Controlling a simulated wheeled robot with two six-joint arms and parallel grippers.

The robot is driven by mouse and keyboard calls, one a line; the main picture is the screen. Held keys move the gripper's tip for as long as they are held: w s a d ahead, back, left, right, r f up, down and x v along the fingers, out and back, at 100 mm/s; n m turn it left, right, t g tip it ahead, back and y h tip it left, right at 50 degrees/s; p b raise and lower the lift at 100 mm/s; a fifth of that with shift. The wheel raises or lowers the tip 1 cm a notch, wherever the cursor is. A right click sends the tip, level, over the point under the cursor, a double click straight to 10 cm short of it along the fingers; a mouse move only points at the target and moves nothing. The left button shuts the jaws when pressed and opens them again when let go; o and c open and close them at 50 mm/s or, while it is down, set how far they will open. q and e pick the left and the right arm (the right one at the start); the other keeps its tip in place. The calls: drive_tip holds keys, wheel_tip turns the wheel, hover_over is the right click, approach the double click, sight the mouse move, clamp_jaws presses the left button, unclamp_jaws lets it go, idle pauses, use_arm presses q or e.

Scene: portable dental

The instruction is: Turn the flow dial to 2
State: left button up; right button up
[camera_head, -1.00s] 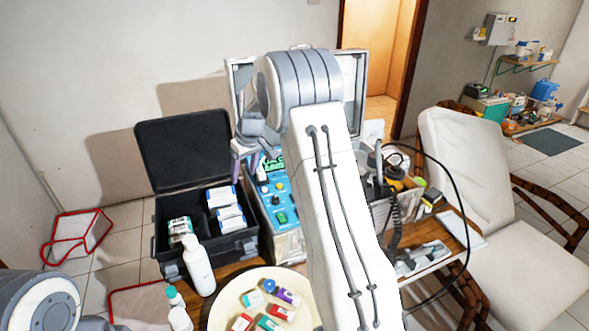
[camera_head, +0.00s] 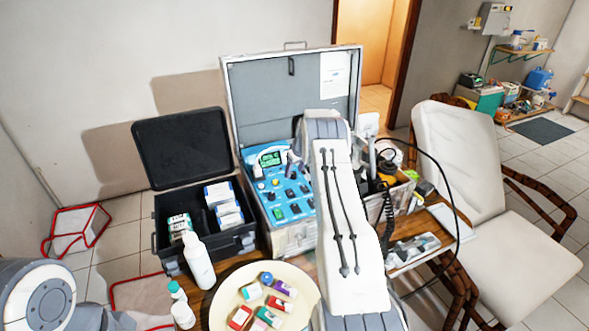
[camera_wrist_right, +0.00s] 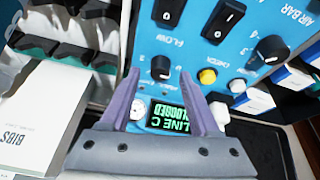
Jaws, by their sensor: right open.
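The blue control panel (camera_head: 285,200) sits in the open grey case. In the right wrist view the panel appears upside down. The flow dial (camera_wrist_right: 160,67), a small black knob beside the FLOW label, shows between the fingertips of my right gripper (camera_wrist_right: 161,78). A "3" mark shows at its left; I cannot read its exact setting. The right gripper is open, one finger on each side of the dial; contact is not clear. The green-lit display (camera_wrist_right: 170,114) shows between the fingers. In the head view the right gripper (camera_head: 293,166) is at the panel, partly hidden by my arm.
A black case (camera_head: 205,235) stands left of the panel. A white bottle (camera_head: 198,262) and a round tray (camera_head: 232,297) are in front.

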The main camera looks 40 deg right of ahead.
drive_tip(key=shift+w+f, duration=0.2)
drive_tip(key=shift+f, duration=0.3)
drive_tip(key=shift+d, duration=0.1)
clamp_jaws()
